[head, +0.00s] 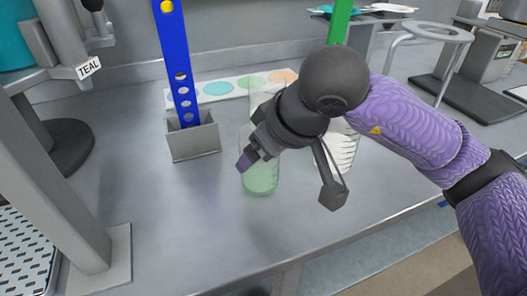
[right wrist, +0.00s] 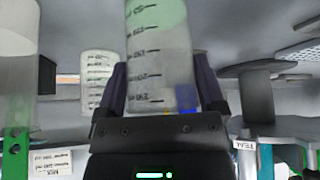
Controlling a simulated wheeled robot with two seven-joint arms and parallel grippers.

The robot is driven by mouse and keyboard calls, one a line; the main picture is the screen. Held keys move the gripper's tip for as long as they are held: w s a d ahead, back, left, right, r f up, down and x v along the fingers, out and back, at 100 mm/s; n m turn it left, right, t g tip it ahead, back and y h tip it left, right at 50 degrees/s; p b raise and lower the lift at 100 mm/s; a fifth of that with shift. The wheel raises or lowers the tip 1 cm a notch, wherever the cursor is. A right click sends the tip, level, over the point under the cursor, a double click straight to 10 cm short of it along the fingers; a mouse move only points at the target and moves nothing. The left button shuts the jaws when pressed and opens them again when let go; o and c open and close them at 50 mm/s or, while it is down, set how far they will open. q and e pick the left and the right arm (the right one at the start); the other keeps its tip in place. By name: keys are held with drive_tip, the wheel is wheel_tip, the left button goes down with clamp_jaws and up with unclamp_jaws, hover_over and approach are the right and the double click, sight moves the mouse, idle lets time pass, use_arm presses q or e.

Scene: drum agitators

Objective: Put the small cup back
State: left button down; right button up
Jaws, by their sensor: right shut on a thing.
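A clear graduated cup with a green tint (head: 261,181) is in the hold of my right gripper (head: 248,157), in front of the coaster strip. In the right wrist view this cup (right wrist: 157,45) stands between the two fingers, with its markings showing. I cannot tell whether its base touches the table. A taller clear vessel (head: 262,97) stands behind the gripper, mostly hidden. My left gripper is out of view.
A pale strip (head: 234,96) with teal, green and orange discs lies at the back. A grey holder (head: 194,142) with a blue perforated bar (head: 176,50) stands left. A TEAL-labelled stand (head: 88,68) is far left; a ring stand (head: 432,34) is back right. The front middle is clear.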

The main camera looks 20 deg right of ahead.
drive_tip(key=shift+f, duration=0.2)
drive_tip(key=o, duration=0.9)
drive_tip(key=shift+r, duration=0.1)
drive_tip(key=shift+r, duration=0.25)
drive_tip(key=p+v, duration=0.4)
drive_tip(key=v, duration=0.8)
drive_tip(key=shift+f, duration=0.1)
